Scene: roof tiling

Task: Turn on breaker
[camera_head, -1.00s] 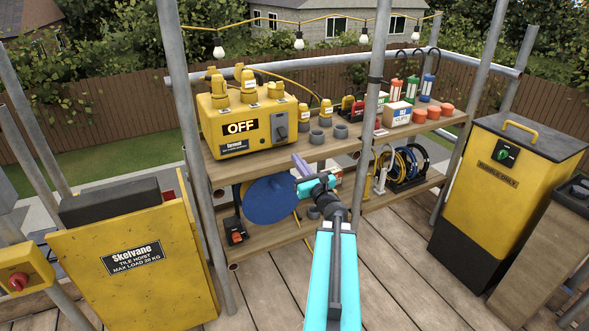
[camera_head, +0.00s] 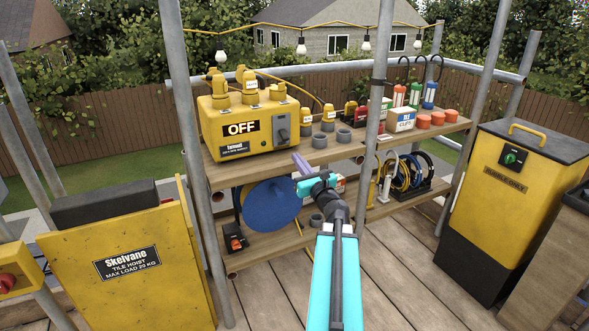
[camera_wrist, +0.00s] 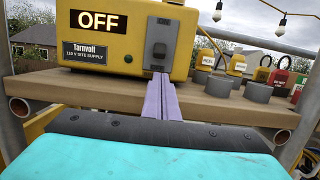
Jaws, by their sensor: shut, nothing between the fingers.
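The yellow Tarnvolt supply box (camera_head: 230,146) stands on the upper shelf in the head view, with its display reading OFF (camera_head: 241,128). In the wrist view the breaker switch (camera_wrist: 159,50) shows just beyond my gripper's fingertips. My gripper (camera_head: 297,158) is shut and empty, its lilac fingers together and pointing toward the box, just below the breaker. In the wrist view the fingers (camera_wrist: 159,80) reach up to the panel's lower edge; I cannot tell whether they touch it.
The wooden upper shelf (camera_head: 340,151) also holds grey rings (camera_head: 319,140), yellow plugs and small boxes. A metal scaffold pole (camera_head: 376,90) stands right of my gripper. The Skelvane tile hoist (camera_head: 125,262) stands left, a yellow rubble bin (camera_head: 502,190) right.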

